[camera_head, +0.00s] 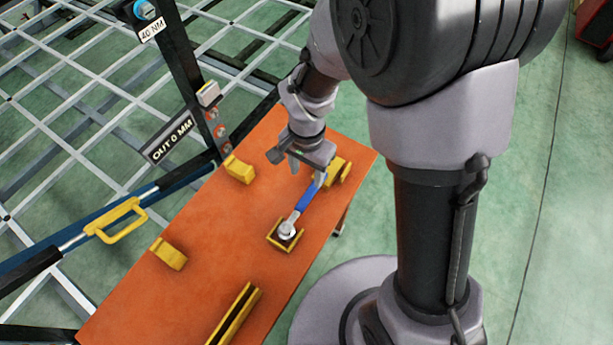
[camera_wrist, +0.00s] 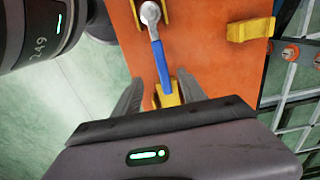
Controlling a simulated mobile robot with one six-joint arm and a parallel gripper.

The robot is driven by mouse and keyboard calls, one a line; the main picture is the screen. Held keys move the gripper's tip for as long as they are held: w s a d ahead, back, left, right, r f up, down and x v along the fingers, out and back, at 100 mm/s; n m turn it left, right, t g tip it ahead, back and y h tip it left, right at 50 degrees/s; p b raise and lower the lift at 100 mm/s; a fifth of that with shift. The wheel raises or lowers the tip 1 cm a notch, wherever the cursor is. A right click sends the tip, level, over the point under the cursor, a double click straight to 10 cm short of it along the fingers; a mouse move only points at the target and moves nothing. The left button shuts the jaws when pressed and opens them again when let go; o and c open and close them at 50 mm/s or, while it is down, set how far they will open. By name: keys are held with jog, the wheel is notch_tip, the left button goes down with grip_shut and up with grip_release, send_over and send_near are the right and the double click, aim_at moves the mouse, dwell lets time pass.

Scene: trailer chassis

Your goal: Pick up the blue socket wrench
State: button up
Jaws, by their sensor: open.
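The blue socket wrench (camera_head: 306,200) lies on the orange table (camera_head: 205,235). Its round silver head rests in a yellow holder (camera_head: 284,240) and its blue handle points toward another yellow holder (camera_head: 338,172). My gripper (camera_head: 308,165) is over the handle end of the wrench. In the wrist view, the blue handle (camera_wrist: 161,62) runs down between the two fingers of my gripper (camera_wrist: 158,95), with space on both sides. The jaws are open. The far end of the handle is partly hidden behind the gripper body in the wrist view.
Yellow blocks (camera_head: 239,169) and (camera_head: 168,253) stand along the table's left side. A long yellow slotted holder (camera_head: 234,315) is near the front. A metal frame with a yellow handle (camera_head: 121,221) and an "OUT 0 MM" sign (camera_head: 170,139) borders the table at left.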

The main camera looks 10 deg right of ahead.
jog(key=b, duration=0.2)
send_near(304, 201)
jog(key=f, duration=0.5)
jog(key=shift+w+d, duration=0.3)
jog(key=shift+w, duration=0.1)
jog(key=f+b, duration=0.1)
jog(key=f, duration=0.2)
jog(key=f+b, duration=0.1)
jog(key=f, duration=0.1)
jog(key=shift+s+a+f+b, duration=0.25)
jog(key=shift+s+a+b, duration=0.05)
jog(key=shift+s+b, duration=0.05)
jog(key=shift+r, duration=0.1)
jog(key=shift+c, duration=0.4)
grip_shut()
